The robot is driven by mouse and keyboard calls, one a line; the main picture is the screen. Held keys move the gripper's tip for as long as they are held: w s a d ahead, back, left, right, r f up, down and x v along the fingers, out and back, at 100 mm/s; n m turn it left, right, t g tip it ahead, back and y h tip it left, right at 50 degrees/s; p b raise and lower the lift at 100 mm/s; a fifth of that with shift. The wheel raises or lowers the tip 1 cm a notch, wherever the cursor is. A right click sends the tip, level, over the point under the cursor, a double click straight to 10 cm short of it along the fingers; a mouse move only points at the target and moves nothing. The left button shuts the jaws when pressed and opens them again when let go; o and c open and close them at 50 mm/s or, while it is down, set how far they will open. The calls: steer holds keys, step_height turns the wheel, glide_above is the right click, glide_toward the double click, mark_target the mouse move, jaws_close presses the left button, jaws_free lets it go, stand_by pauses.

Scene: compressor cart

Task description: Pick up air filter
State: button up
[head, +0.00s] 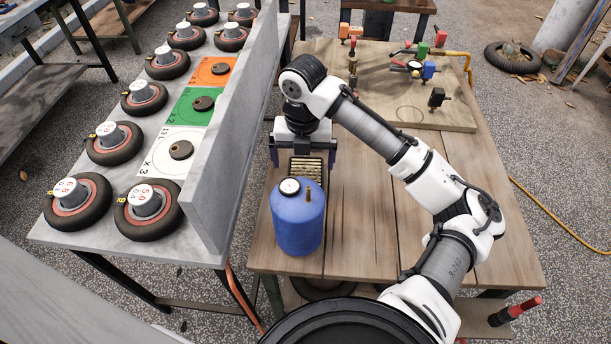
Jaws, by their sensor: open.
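The air filter, which I take to be the yellowish ribbed block (308,168), shows at the left side of the wooden table, just behind the blue tank (297,222). The tank hides its lower front. My gripper (303,160) is above and behind the block, pointing down. Its dark fingers are spread wide, one on the left and one on the right of the block. The block looks to be between the fingers with gaps on both sides. I cannot tell whether anything touches, or how low the fingertips reach.
The blue tank carries a round gauge (290,187) and stands close in front. A grey upright panel (222,140) edges the left bench, which holds several wheels. A wooden board (450,112) with valves and fittings lies at the back right. The planks at the middle right are bare.

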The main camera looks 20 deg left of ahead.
mark_target(305, 175)
steer(key=f, duration=0.3)
steer(key=f+p, duration=0.1)
steer(key=shift+d+f, duration=0.25)
steer(key=shift+d, duration=0.05)
steer(key=c, duration=1.1)
steer(key=shift+r, duration=0.1)
steer(key=shift+c, duration=0.2)
